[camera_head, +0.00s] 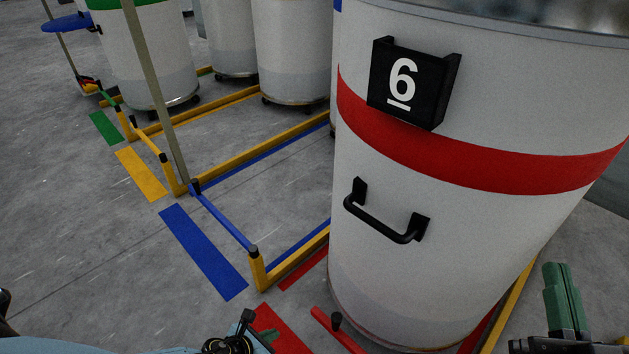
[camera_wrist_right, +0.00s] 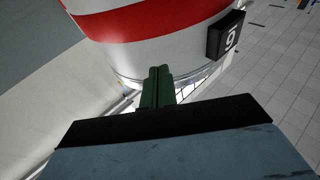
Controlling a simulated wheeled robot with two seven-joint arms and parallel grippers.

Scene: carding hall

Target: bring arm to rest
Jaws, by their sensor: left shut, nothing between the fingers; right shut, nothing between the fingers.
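My right gripper (camera_head: 562,290) is at the lower right of the head view, its green fingers shut together and empty, pointing up. In the right wrist view its fingers (camera_wrist_right: 158,86) are closed in front of a big white can (camera_wrist_right: 165,55). No contact with the can can be made out. My left gripper (camera_head: 245,325) shows only partly at the bottom edge of the head view, dark and low over the floor. It is shut with nothing held. My pale blue left arm runs in from the left along the bottom edge.
The white can (camera_head: 460,100) with red band, number 6 plate (camera_head: 403,80) and black handle (camera_head: 385,222) stands close on the right. A blue bar (camera_head: 222,217) and red bar (camera_head: 335,331) lie low by yellow rails (camera_head: 265,150). Open grey floor (camera_head: 70,230) is left.

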